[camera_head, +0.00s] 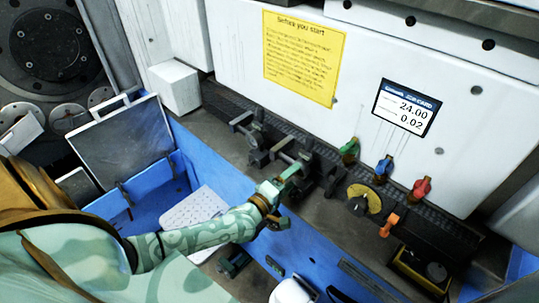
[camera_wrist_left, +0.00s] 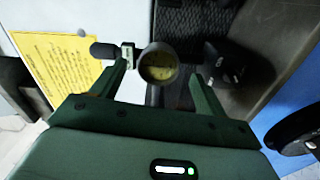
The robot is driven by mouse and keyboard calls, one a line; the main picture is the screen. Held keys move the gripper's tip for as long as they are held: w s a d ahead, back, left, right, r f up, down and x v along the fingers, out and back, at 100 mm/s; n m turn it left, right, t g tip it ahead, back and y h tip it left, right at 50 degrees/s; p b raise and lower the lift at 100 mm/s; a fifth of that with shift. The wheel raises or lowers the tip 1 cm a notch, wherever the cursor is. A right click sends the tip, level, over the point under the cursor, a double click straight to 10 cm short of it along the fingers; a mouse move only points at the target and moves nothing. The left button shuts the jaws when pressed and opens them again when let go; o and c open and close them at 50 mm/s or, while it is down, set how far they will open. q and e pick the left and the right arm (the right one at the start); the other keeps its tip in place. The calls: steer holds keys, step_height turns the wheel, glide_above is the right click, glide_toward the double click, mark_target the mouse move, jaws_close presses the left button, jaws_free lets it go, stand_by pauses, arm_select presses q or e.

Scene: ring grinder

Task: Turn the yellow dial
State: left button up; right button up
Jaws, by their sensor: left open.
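The yellow dial (camera_head: 373,198) is a yellow disc with a black knob on the dark ledge below the white panel, right of my left gripper. My left gripper (camera_head: 296,170) is over the ledge, close to dark clamp-like fittings (camera_head: 259,150), and apart from the dial. In the left wrist view its two fingers (camera_wrist_left: 160,74) are spread. A round end with a dull yellow face (camera_wrist_left: 158,64) shows between them. I cannot tell what it belongs to, or whether the fingers touch it. My right gripper is not in view.
Green (camera_head: 350,150), blue (camera_head: 383,168) and red (camera_head: 421,188) knobs stand behind the dial. An orange knob (camera_head: 388,224) is right of it. A yellow notice (camera_head: 302,57) and a display (camera_head: 407,107) are on the panel. A blue tray (camera_head: 158,206) lies left.

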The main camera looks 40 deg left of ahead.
arm_select(q)
steer(key=s+a, duration=0.2)
steer(key=s, duration=1.2)
steer(key=shift+s, duration=0.25)
steer(key=s+a+f+m+g+y+b, duration=0.15)
steer(key=s+f+m+g, duration=0.35)
steer(key=f, duration=0.6)
steer(key=s+a+f+m+g+b, duration=0.1)
steer(key=s+a+f+m+g, duration=0.15)
steer(key=s+f+m, duration=0.6)
steer(key=s+a+f+m+g+y+b, duration=0.1)
steer(key=s+f+m+g+b, duration=0.2)
steer(key=f, duration=1.1)
steer(key=s+d+f+m+g+b, duration=0.15)
steer(key=s+f+g, duration=0.35)
steer(key=s+f, duration=0.5)
steer(key=s+d+f+g+b, duration=0.1)
steer(key=s+d+f+b, duration=0.1)
steer(key=s+d, duration=0.3)
steer(key=shift+s+d+f+m, duration=0.3)
steer(key=shift+s+d, duration=0.05)
steer(key=shift+d, duration=0.4)
